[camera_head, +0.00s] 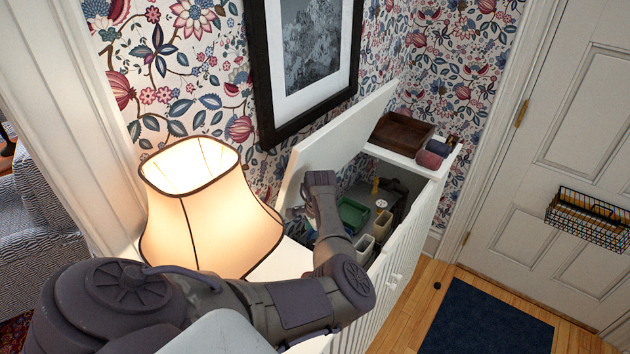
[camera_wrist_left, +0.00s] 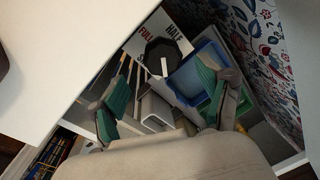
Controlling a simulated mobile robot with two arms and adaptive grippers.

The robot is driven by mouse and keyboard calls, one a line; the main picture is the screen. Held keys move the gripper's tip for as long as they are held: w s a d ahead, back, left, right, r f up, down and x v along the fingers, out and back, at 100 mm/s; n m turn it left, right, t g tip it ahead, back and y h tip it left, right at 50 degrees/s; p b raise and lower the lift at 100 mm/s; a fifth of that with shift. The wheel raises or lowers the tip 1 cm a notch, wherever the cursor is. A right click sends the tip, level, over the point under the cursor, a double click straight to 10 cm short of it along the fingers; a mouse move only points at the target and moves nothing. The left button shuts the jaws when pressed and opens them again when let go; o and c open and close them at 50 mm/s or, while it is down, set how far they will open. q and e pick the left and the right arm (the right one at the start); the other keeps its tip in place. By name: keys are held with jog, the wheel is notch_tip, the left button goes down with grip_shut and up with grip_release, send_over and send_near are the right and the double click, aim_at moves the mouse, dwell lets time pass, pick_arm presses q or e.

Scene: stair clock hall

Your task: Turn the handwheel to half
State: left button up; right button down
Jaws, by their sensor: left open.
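In the left wrist view, the handwheel (camera_wrist_left: 161,48) is a dark, many-sided knob with a white mark at its lower edge. It sits against a white dial plate (camera_wrist_left: 139,42) lettered "FULL" and "HALF". My left gripper (camera_wrist_left: 165,80) is open, with its two green-padded fingers on either side of the view below the handwheel. The fingers look apart from it, and nothing is held. In the head view, my left arm reaches into the white chest (camera_head: 408,248) under its raised lid (camera_head: 335,135). The handwheel cannot be made out there. My right gripper is not in view.
A lit lamp (camera_head: 205,225) stands close beside my left arm. A green tray (camera_head: 353,214) and small containers lie in the chest. A blue bin (camera_wrist_left: 190,78) is close to the right finger. A wooden tray (camera_head: 402,132) sits on the chest's far end.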

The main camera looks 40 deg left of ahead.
pick_arm(q)
jog(key=f, duration=0.4)
jog(key=shift+a, duration=0.4)
jog(key=shift+w+a+f, duration=0.1)
jog(key=shift+a+f, duration=0.05)
jog(key=shift+f, duration=0.35)
jog(key=c, duration=1.2)
jog(key=shift+o, duration=0.2)
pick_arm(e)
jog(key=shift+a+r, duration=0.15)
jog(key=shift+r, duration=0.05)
